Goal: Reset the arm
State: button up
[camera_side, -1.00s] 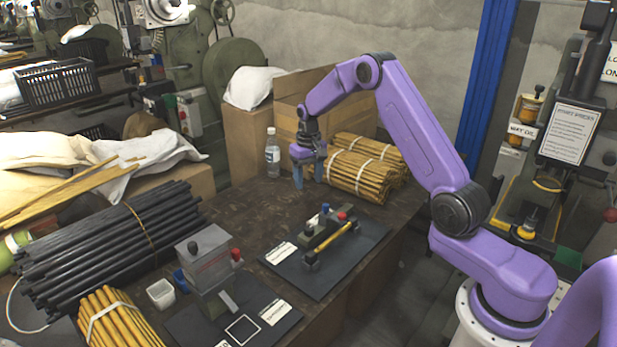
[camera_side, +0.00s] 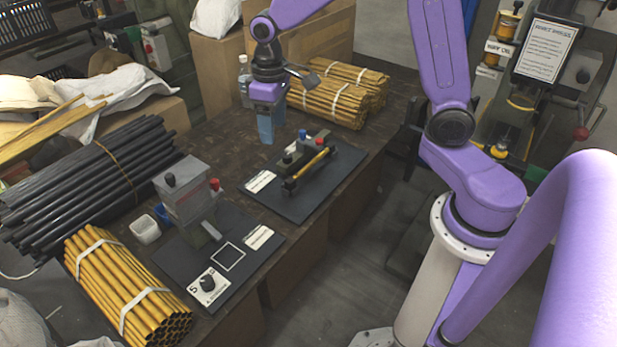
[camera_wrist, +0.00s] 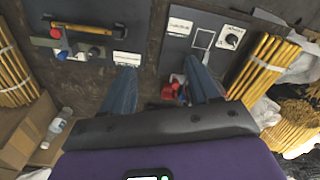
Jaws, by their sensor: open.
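My gripper (camera_side: 267,128) has blue fingers pointing down and is open and empty. It hangs in front of the water bottle, behind the farther press. In the wrist view its two fingers (camera_wrist: 163,85) are spread apart with nothing between their tips. The farther press (camera_side: 305,155), with a yellow bar and red and blue knobs, sits on a dark mat. The nearer press (camera_side: 188,193) is a grey block with a black knob on another dark mat (camera_side: 225,225), which carries a white outlined square and a dial (camera_side: 208,285).
Yellow rod bundles lie at the back (camera_side: 335,95) and front left (camera_side: 125,285). Black rods (camera_side: 90,175) lie at the left. A clear bottle (camera_side: 243,75) stands by the cardboard box (camera_side: 315,45).

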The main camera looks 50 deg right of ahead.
jog(key=s+r+n, duration=0.2)
jog(key=s+n, duration=0.6)
jog(key=s, duration=1.8)
jog(key=shift+s+d, duration=0.3)
